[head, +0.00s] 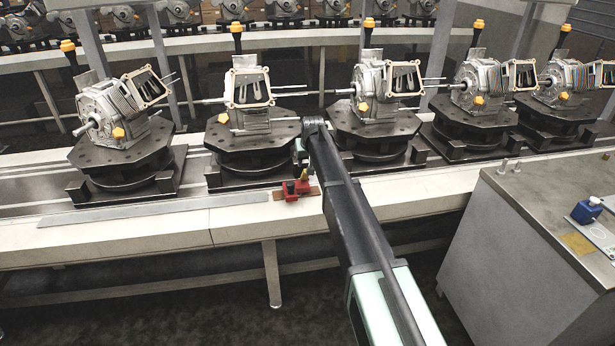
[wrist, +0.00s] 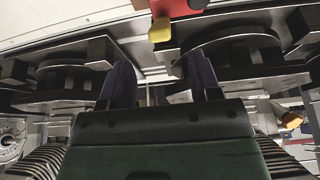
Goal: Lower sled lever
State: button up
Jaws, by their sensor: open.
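The lever unit is a small red block (head: 291,189) on a brown plate at the conveyor's front edge, with a yellow part (head: 304,174) standing up at its right side. In the wrist view the red block (wrist: 188,8) and yellow part (wrist: 160,30) show at the top edge, partly cut off. My gripper (wrist: 163,75) is open and empty, with its two dark fingers apart. The yellow part lies beyond the fingertips, apart from them. In the head view my gripper is mostly hidden behind the end of my arm.
Several dark octagonal fixtures (head: 250,136) carrying metal engine housings (head: 249,90) stand along the conveyor. Thin rods jut from the housings near my arm. A grey cabinet (head: 545,200) with a blue bottle (head: 587,210) stands at right. The conveyor's white front ledge (head: 130,235) is mostly clear.

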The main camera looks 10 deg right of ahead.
aim_at(305, 175)
jog(key=b+x, duration=0.8)
jog(key=x, duration=0.2)
jog(key=shift+s+f, duration=0.1)
jog(key=shift+f, duration=0.05)
jog(key=shift+r, duration=0.2)
jog(key=shift+c, duration=0.4)
grip_shut()
